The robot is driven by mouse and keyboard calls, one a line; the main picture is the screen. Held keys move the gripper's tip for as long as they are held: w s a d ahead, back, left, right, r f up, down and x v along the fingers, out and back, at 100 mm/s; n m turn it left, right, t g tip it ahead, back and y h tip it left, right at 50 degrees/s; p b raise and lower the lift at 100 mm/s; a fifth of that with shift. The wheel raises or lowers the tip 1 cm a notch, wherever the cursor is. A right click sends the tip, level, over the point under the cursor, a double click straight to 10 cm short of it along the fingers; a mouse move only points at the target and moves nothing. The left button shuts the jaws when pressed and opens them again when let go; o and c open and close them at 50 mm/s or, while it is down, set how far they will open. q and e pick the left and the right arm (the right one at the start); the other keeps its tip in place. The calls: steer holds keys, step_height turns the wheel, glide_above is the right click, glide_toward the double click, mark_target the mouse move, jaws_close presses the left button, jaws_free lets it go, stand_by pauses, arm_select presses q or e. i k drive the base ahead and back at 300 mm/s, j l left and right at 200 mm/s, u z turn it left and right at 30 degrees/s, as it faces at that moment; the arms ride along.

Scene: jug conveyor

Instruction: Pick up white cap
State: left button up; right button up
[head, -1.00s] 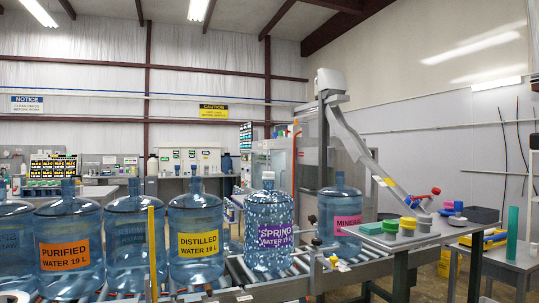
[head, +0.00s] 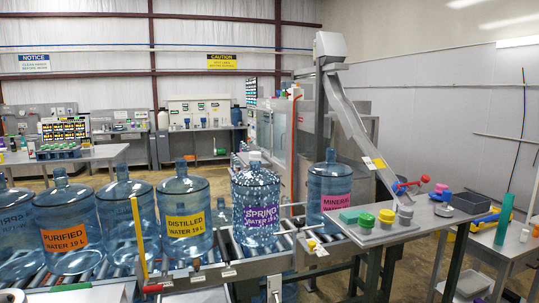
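A white cap (head: 254,156) sits on the neck of the jug labelled Spring Water (head: 256,200), which stands on the roller conveyor. Some pale small pieces lie near these, too small to tell whether one is a loose white cap. Neither of my grippers is in view.
Several blue jugs stand on the conveyor, including Purified (head: 65,228), Distilled (head: 184,216) and Mineral (head: 330,190). A yellow post (head: 139,240) stands in front of them. A grey chute (head: 360,135) slopes down to the side table. A dark tray (head: 470,203) lies at right.

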mark_target(254, 156)
steer(key=i+l, duration=0.9)
steer(key=i+j+u, duration=0.05)
